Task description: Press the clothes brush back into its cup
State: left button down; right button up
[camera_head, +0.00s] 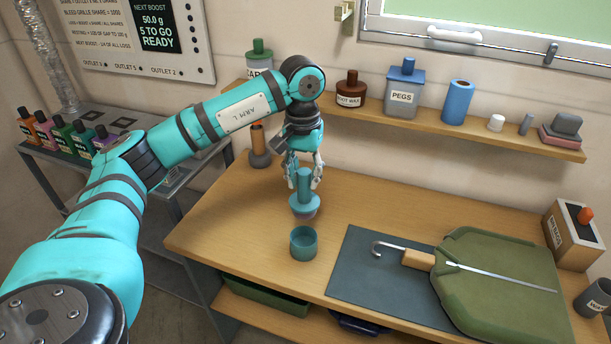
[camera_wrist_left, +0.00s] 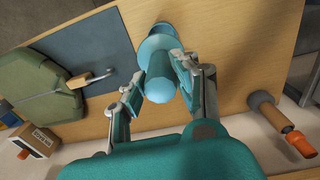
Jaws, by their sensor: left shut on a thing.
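The clothes brush (camera_head: 304,203) is teal, with an upright handle, a round flange and a darker underside. My left gripper (camera_head: 304,181) is shut on its handle and holds it above the wooden bench. The teal cup (camera_head: 303,245) stands open on the bench, nearer the camera than the brush and apart from it. In the left wrist view the brush (camera_wrist_left: 160,86) sits between the two fingers of my left gripper (camera_wrist_left: 160,72), handle end towards the camera. Behind it the cup (camera_wrist_left: 163,30) shows only in part. My right gripper is not in view.
A dark mat (camera_head: 365,257) with a green board-like item (camera_head: 500,285) and a hooked metal rod (camera_head: 500,275) lies to the right. A grey-based, orange-topped item (camera_head: 259,157) stands behind left. A shelf (camera_head: 450,128) with jars runs along the wall. Bare bench surrounds the cup.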

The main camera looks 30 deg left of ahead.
aim_at(303, 202)
pick_arm(q)
jog(key=shift+s+a+f, duration=0.1)
jog(key=shift+a+f, duration=0.05)
jog(key=shift+f, duration=0.05)
jog(key=shift+f+b, duration=0.65)
jog(key=shift+b, duration=0.1)
notch_tip(303, 202, down, 4)
jog(key=b, duration=0.3)
jog(key=shift+f, duration=0.15)
jog(key=shift+f+b, duration=0.85)
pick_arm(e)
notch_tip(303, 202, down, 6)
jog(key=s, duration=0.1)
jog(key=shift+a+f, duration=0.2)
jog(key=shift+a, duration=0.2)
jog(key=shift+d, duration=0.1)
pick_arm(q)
jog(key=shift+f+b, duration=0.15)
jog(key=shift+b, duration=0.15)
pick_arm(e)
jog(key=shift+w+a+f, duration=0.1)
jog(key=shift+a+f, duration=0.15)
pick_arm(q)
jog(key=shift+f+b, duration=1.5)
jog(key=shift+f, duration=0.45)
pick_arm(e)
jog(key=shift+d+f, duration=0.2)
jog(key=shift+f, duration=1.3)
